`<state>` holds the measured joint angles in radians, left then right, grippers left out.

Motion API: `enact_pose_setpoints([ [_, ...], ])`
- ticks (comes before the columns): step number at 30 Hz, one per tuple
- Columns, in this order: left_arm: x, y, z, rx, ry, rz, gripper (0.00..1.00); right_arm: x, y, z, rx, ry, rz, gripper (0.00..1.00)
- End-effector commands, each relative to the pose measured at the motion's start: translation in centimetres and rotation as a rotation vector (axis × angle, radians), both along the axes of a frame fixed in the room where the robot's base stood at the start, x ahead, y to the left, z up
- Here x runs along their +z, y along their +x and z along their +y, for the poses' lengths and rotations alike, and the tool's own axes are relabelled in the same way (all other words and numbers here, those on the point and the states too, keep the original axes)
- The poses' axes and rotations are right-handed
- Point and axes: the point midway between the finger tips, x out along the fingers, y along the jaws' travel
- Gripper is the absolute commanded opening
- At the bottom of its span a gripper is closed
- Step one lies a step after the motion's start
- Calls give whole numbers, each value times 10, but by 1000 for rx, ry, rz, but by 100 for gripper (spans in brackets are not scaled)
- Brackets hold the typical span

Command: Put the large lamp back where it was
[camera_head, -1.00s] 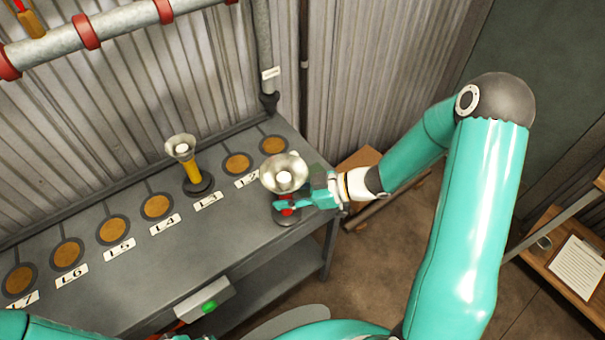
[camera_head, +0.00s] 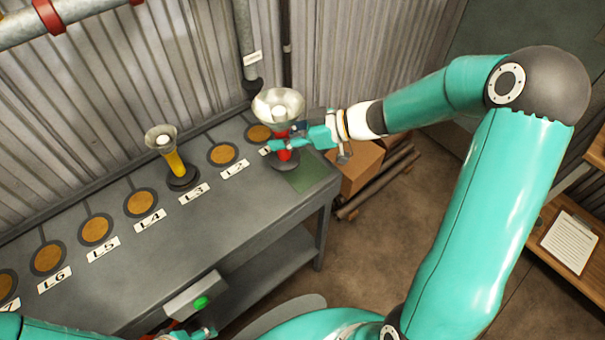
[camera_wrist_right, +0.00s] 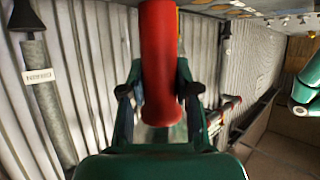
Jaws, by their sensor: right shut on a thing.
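The large lamp has a wide metal bowl (camera_head: 278,107) and a red body (camera_head: 283,154) on a dark round base. My right gripper (camera_head: 285,142) is shut on the red body, which fills the jaws in the right wrist view (camera_wrist_right: 159,75). The lamp is upright over the bench's right end, between the copper disc (camera_head: 258,133) at the back corner and the green square (camera_head: 314,176). I cannot tell whether its base touches the bench. It partly hides the rightmost label. My left gripper (camera_head: 200,333) shows only partly at the bottom edge; its jaws are unclear.
A smaller yellow lamp (camera_head: 177,163) stands at L3. Empty copper discs line the bench (camera_head: 185,245) to its left, and one (camera_head: 222,153) is at L2. A corrugated wall is behind. A cardboard box (camera_head: 360,167) is right of the bench.

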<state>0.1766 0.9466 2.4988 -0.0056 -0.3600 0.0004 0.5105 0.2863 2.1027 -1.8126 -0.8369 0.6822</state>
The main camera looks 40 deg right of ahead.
Motion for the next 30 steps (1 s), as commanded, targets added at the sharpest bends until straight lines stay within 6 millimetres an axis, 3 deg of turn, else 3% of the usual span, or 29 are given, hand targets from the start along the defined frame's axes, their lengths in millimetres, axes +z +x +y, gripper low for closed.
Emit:
enact_pose_setpoints([
  [1,-12,0,0,0,0,0,62,17,5,-12,-35,-10,-19,0],
  [6,-26,0,0,0,0,0,62,73,9,-39,-152,-3,-24,0],
  [9,-31,0,0,0,0,0,62,97,7,-49,-203,8,-28,0],
  [13,-36,0,0,0,0,0,62,108,5,-56,-237,18,-29,0],
  [17,-43,0,0,0,0,0,62,92,5,-57,-246,24,-23,0],
  [30,-77,0,0,0,0,0,62,-13,4,-56,-245,25,-22,0],
])
